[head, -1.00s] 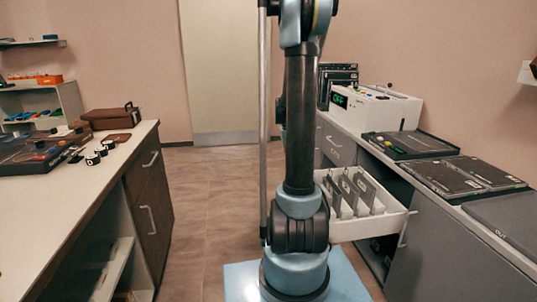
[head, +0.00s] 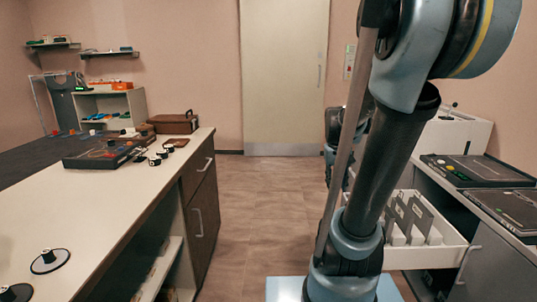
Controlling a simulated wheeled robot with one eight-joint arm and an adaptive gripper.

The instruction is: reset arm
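My arm (head: 385,165) rises from its pale blue base at the lower right of the head view and leans up to the right. Its elbow is large and close at the top right. Something of the arm's far part shows behind it, mostly hidden. My gripper's fingers cannot be made out, so I cannot tell whether they are open or shut.
A white drawer (head: 447,257) stands pulled out at right, holding grey upright plates. Dark panels (head: 478,171) lie on the right counter. The left counter (head: 95,215) carries a brown case (head: 174,123) and round black-and-white pieces (head: 49,261). The floor (head: 262,205) between is clear towards a door (head: 284,75).

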